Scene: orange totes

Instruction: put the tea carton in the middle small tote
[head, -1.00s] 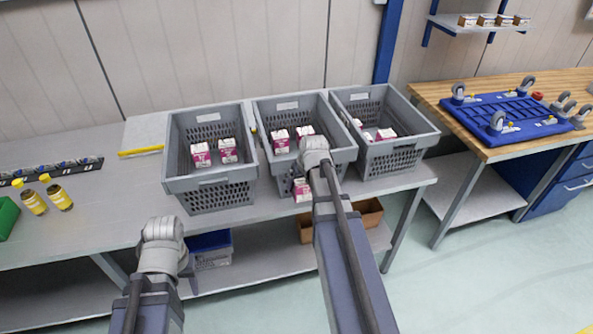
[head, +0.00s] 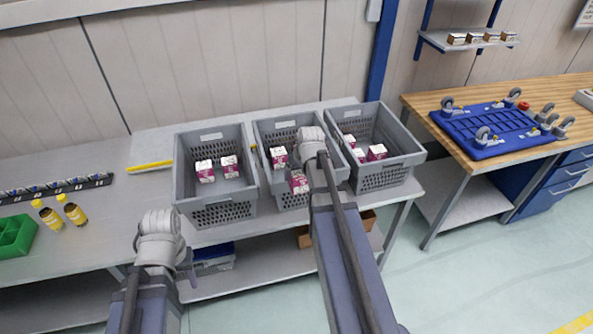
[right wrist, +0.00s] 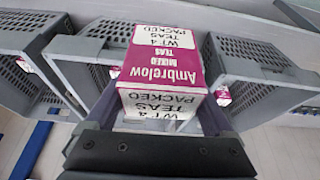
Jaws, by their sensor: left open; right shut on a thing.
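The held tea carton, white and magenta, shows large in the right wrist view (right wrist: 160,75) with "Ambrelow mixed teas" on it. My right gripper (right wrist: 155,125) is shut on it. In the head view the carton (head: 299,182) shows at the front wall of the middle small tote (head: 268,184), beside my right arm; whether it is above the rim or in front of it is hard to tell. The middle tote is grey and holds at least one similar carton (head: 279,157); my arm hides part of its inside. My left gripper (head: 187,266) is open and empty in front of the table.
A left grey tote (head: 222,215) holds two cartons and a right grey tote (head: 385,178) holds several. Yellow-capped bottles (head: 62,214) and a green bin (head: 14,235) stand at the left. A wooden bench (head: 470,160) with a blue dolly (head: 495,130) is at the right.

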